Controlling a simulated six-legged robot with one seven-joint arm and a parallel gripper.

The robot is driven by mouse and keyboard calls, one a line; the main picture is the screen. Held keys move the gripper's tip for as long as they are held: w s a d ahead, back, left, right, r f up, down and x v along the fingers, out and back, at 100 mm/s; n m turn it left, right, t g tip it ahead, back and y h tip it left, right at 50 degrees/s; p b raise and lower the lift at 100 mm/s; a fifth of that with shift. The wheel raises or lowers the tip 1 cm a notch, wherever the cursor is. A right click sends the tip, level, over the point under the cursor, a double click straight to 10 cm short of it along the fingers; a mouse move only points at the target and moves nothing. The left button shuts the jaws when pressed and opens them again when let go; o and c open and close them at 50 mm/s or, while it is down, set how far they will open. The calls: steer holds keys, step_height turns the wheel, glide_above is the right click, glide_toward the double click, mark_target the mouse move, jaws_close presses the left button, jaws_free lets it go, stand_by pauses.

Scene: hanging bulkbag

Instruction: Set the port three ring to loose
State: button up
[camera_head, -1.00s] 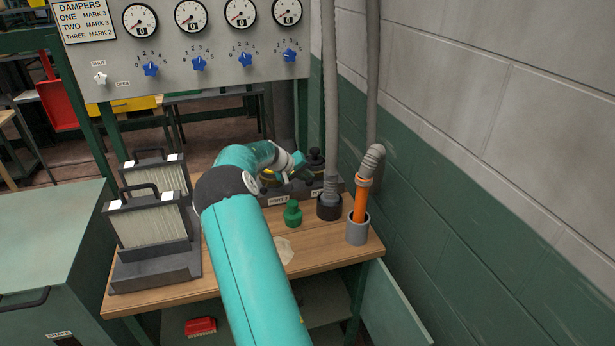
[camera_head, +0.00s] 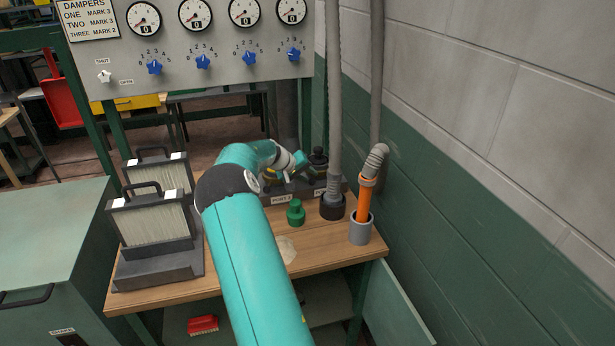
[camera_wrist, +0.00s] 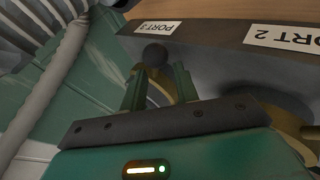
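The port three ring (camera_wrist: 186,92) shows in the wrist view as a curved brass-coloured edge, mostly hidden behind my fingers. A dark ball knob (camera_wrist: 155,54) stands by the PORT 3 label (camera_wrist: 158,28), between and just beyond my fingertips. My gripper (camera_wrist: 160,72) is open, with a finger on each side of the knob's line; I cannot tell whether either touches it. In the head view my gripper (camera_head: 300,163) is over the port block (camera_head: 307,192), beside a black fitting (camera_head: 319,157). My arm hides part of the block.
A PORT 2 label (camera_wrist: 284,38) marks the neighbouring port. A green bottle-shaped object (camera_head: 296,213), a hose in a black socket (camera_head: 332,207) and an orange tube in a grey cup (camera_head: 360,230) stand close by. A wall is on the right; filters (camera_head: 150,220) stand left.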

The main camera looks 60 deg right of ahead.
steer(key=v, duration=1.3)
steer(key=shift+w+a, duration=0.1)
steer(key=shift+a, duration=0.1)
